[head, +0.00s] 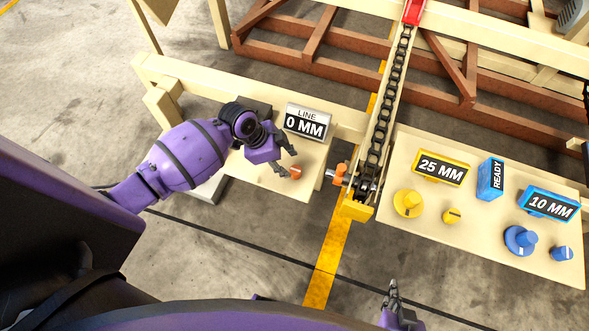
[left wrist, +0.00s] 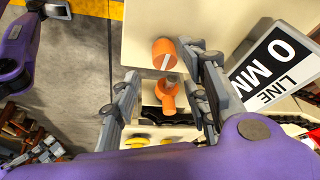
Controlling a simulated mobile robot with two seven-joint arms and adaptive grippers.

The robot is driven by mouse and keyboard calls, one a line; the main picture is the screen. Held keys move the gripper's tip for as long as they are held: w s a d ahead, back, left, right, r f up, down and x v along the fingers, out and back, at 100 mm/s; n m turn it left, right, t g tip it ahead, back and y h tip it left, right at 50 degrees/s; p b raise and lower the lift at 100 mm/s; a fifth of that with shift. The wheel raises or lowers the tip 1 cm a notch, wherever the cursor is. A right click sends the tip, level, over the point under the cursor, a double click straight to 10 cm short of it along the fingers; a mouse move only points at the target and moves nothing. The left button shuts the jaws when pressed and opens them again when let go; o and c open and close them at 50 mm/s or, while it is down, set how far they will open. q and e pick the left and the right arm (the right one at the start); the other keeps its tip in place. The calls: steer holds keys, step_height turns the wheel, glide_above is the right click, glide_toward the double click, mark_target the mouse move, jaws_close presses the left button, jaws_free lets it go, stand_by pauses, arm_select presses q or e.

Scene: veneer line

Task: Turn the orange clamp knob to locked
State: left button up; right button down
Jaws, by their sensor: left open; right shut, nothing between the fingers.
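A round orange knob (head: 296,171) with a pale line across its face sits on the left cream panel, near its right edge. It also shows in the left wrist view (left wrist: 163,54). An orange handle-like part (head: 340,172) sits just right of that panel, beside the chain's lower end. It shows in the left wrist view (left wrist: 167,95) too. My left gripper (head: 287,161) is open at the round knob; its fingers (left wrist: 162,72) flank the knob's near side, and I cannot tell whether they touch it. My right gripper (head: 393,292) is shut and empty at the bottom, away from the panels.
A "LINE 0 MM" sign (head: 306,122) stands on the panel close behind my left gripper. A chain (head: 387,100) runs along a beam right of it. The right panel (head: 400,155) bears a "25 MM" sign, a "10 MM" sign, a blue "READY" block, and yellow and blue knobs.

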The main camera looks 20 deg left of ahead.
mark_target(294, 171)
arm_select(q)
steer(key=x, duration=0.7)
steer(key=shift+w+d+f+b, duration=0.1)
steer(key=shift+w+f+b, duration=0.1)
steer(key=shift+b, duration=0.2)
arm_select(e)
steer(key=shift+s+d+f, duration=0.1)
steer(key=shift+s+f, duration=0.4)
steer(key=shift+f, duration=0.15)
arm_select(q)
steer(key=shift+c, duration=0.3)
